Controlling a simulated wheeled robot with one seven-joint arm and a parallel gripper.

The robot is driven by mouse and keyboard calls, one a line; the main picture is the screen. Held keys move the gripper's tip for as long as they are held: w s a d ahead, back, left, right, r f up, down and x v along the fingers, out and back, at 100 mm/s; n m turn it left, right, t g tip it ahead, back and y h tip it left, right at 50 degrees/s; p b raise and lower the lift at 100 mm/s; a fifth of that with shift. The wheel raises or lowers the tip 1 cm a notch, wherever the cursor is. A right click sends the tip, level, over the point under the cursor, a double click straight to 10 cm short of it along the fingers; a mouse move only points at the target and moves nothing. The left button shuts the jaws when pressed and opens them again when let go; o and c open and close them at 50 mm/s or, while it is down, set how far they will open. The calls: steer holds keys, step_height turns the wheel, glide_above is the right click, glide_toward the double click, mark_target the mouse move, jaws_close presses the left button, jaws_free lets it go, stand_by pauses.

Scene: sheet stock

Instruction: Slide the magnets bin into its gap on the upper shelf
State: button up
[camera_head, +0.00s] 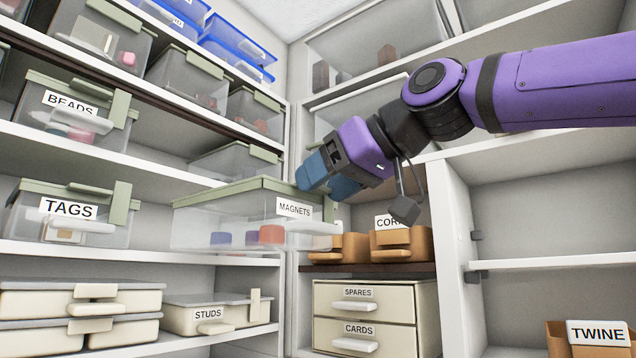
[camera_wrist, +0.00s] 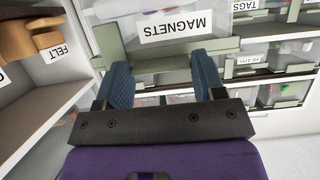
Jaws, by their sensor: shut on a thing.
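The magnets bin (camera_head: 245,212) is a clear box with a green lid and a white MAGNETS label. It hangs in the air in front of the left shelves, roughly level. My gripper (camera_head: 313,178) is shut on it at its right, front end. In the wrist view, my gripper's blue fingers (camera_wrist: 162,72) are at the green rim of the magnets bin (camera_wrist: 150,52), below its upside-down label. The shelf with the BEADS bin (camera_head: 70,122) has an open space (camera_head: 165,140) to that bin's right. The held bin hides part of the shelf behind it.
The TAGS bin (camera_head: 70,212) stands left of the held bin. Several clear bins fill the shelf above, and a green-lidded bin (camera_head: 237,158) stands behind. The corner upright (camera_head: 291,150), brown bins (camera_head: 400,243) and drawers (camera_head: 365,312) are close on the right.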

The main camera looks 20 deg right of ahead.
steer(key=shift+s+d, duration=0.1)
steer(key=shift+s, duration=0.05)
steer(key=s+d, duration=0.8)
steer(key=s, duration=0.4)
steer(key=shift+s+d, duration=0.15)
steer(key=shift+d, duration=0.05)
stand_by(0.8)
steer(key=shift+r, duration=0.1)
steer(key=s+a+r, duration=0.2)
steer(key=a+r, duration=0.1)
steer(key=r, duration=1.4)
steer(key=shift+a, duration=0.15)
steer(key=shift+s, duration=0.15)
stand_by(0.5)
